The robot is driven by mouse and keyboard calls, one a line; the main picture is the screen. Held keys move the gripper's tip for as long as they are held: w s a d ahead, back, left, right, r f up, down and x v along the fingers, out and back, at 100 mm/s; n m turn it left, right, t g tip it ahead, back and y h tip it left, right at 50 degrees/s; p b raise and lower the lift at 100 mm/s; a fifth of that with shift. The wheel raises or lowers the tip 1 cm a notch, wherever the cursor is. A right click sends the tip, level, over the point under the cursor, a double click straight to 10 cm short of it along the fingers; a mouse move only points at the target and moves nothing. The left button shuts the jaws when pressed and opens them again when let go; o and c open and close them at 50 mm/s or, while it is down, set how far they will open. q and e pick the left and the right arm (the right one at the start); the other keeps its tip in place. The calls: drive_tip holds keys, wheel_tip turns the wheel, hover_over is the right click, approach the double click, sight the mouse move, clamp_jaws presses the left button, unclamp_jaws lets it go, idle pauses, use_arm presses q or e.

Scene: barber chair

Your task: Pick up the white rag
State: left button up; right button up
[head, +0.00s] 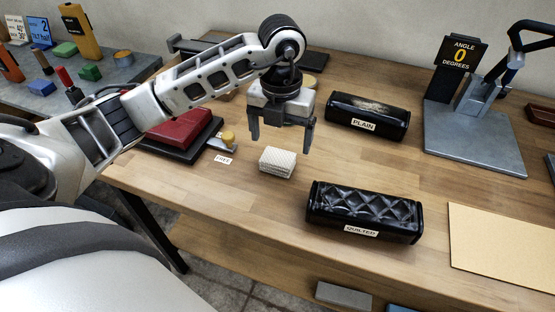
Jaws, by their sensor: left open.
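The white rag (278,161) is a small folded, ribbed pad lying on the wooden table. My left gripper (281,145) points downward above and slightly behind the rag, with its two fingers spread apart and nothing visible between them. The fingers appear apart from the rag; the exact height above it is hard to tell. My right gripper is not in view.
A black roll labelled PLAIN (367,116) and one labelled QUILTED (364,212) stand right of the rag. A red pad on a black base (183,132) is to the left. A metal angle stand (474,140) is at the right. Bare wood surrounds the rag.

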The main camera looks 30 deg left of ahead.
sight(277, 157)
use_arm(q)
drive_tip(key=f, duration=0.3)
drive_tip(key=shift+s+a+f+p, duration=0.15)
drive_tip(key=shift+s+f+p, duration=0.2)
drive_tip(key=shift+s+f, duration=0.05)
drive_tip(key=shift+f, duration=0.35)
drive_tip(key=shift+c, duration=0.4)
drive_tip(key=c, duration=1)
drive_tip(key=shift+r, duration=0.1)
